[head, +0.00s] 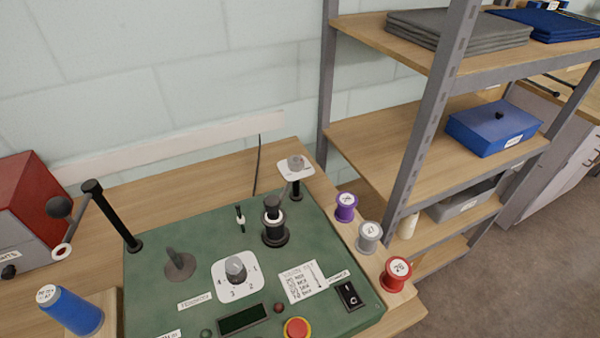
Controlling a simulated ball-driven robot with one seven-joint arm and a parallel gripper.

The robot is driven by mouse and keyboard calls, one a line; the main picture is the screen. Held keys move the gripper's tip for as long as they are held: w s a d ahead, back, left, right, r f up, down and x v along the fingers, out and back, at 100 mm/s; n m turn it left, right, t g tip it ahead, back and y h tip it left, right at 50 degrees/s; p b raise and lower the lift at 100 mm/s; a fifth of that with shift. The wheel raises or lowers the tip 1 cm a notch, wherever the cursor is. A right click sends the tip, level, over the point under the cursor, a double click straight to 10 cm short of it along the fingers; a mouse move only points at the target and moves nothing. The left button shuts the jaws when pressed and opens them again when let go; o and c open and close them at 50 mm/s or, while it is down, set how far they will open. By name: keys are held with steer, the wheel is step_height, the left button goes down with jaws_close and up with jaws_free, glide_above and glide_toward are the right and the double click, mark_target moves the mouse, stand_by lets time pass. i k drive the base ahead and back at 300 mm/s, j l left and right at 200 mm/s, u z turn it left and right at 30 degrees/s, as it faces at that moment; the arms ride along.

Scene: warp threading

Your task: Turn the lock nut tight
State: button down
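A green machine panel (205,225) lies on the wooden bench. A black stepped post (275,237) with a pale ring around its middle stands upright on it, right of centre. Its collars look like the nut, but I cannot tell for certain which part is the lock nut or how tight it is. A small clear knob on a white plate (297,175) tops a short black post behind it. A grey dial (235,268) on a white plate numbered 1 to 4 is in front. My gripper is not in view.
Purple (346,207), grey (369,237) and red (396,274) spools stand along the bench's right edge. A blue spool (70,311) and a tall black rod (112,216) are at left. A red emergency button (297,328) is at the front. Grey-posted shelves (430,130) rise at right.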

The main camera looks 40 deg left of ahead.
mark_target(295, 162)
steer(key=u, duration=1.25)
